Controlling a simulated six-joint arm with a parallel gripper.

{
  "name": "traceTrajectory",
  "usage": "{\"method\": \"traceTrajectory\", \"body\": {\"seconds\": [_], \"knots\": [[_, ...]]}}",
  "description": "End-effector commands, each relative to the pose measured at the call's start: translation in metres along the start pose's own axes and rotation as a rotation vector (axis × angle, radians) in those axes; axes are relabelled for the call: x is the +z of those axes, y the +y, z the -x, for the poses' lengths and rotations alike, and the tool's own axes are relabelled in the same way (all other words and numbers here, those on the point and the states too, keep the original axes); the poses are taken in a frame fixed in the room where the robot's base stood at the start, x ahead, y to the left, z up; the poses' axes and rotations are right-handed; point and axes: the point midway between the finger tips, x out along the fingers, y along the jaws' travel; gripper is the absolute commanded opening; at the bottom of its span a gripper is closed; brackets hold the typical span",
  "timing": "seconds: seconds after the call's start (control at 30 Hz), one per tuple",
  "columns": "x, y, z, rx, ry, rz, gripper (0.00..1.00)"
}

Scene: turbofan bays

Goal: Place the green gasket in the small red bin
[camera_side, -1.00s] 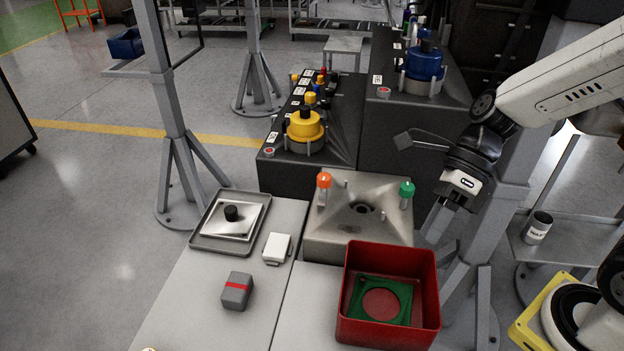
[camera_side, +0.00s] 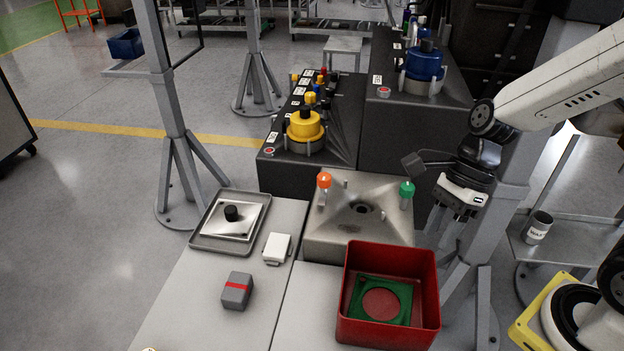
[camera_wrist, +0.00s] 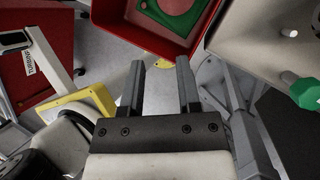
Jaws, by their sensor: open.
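The green gasket (camera_side: 408,291), a square plate with a large round hole, lies flat on the floor of the red bin (camera_side: 431,262). In the wrist view the gasket (camera_wrist: 150,8) and the bin (camera_wrist: 175,42) are partly cut off at the top edge. My gripper (camera_side: 455,226) is above and to the right of the bin, clear of it. In the wrist view my gripper (camera_wrist: 160,75) shows two parted fingers with nothing between them.
A metal fixture (camera_side: 335,235) with an orange-capped post (camera_side: 324,181) and a green-capped post (camera_side: 407,189) stands behind the bin. A grey box with a red band (camera_side: 237,290), a white box (camera_side: 277,248) and a metal tray (camera_side: 205,243) sit left. A grey stand post is close behind my gripper.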

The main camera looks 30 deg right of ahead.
Motion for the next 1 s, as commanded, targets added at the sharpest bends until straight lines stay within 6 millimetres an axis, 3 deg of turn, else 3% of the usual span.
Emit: {"method": "traceTrajectory", "body": {"seconds": [0.5,0.8,1.0], "knots": [[-0.051,-0.042,-0.005,-0.088,0.363,1.030,0.42],[-0.065,-0.066,-0.001,-0.034,0.578,1.621,0.42],[-0.067,-0.075,0.001,0.008,0.661,1.852,0.42]]}}
